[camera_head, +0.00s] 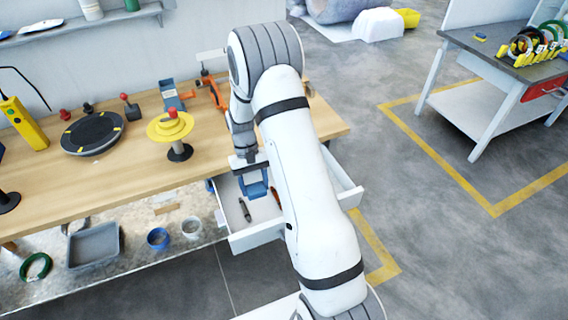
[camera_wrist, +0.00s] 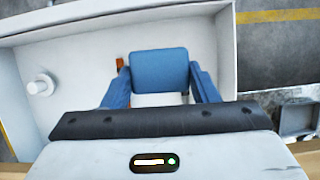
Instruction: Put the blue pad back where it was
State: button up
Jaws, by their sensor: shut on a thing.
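The blue pad (camera_wrist: 160,70) is between the two blue fingers of my gripper (camera_wrist: 160,84) in the wrist view. My gripper is shut on it. In the head view, my gripper (camera_head: 254,188) points down over the open white drawer (camera_head: 256,236), which sticks out from under the workbench. The blue at the gripper's end there is small, and I cannot tell pad from fingers. The drawer's rim (camera_wrist: 226,65) also shows in the wrist view, around the pad. My arm hides part of the drawer. The gap between pad and drawer floor is unclear.
A dark slim tool (camera_head: 244,210) and an orange-brown item (camera_head: 276,198) lie in the drawer. The workbench (camera_head: 110,180) holds a yellow spool (camera_head: 170,128), a dark turntable (camera_head: 91,133) and a yellow device (camera_head: 25,124). A grey side table (camera_head: 495,58) stands at the right.

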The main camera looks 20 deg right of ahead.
jog(key=shift+a, duration=0.1)
jog(key=shift+w, duration=0.1)
jog(key=w+d+r+m+t+b, duration=0.1)
jog(key=w+d+m+t+b, duration=0.35)
jog(key=m, duration=0.75)
jog(key=w+d+r+m+t+b, duration=0.1)
jog(key=w+d+m+t+b, duration=0.1)
jog(key=d+m+b, duration=0.8)
jog(key=w+d+r+m+t+b, duration=0.1)
jog(key=w+d+m+t+b, duration=0.3)
jog(key=m, duration=1)
jog(key=shift+g, duration=0.85)
jog(key=f, duration=0.8)
jog(key=s+f, duration=0.1)
jog(key=f, duration=0.4)
jog(key=shift+s+d+f, duration=0.1)
jog(key=shift+d, duration=0.2)
jog(key=w, duration=0.2)
jog(key=w+f, duration=0.1)
jog(key=w, duration=0.1)
jog(key=shift+f, duration=0.15)
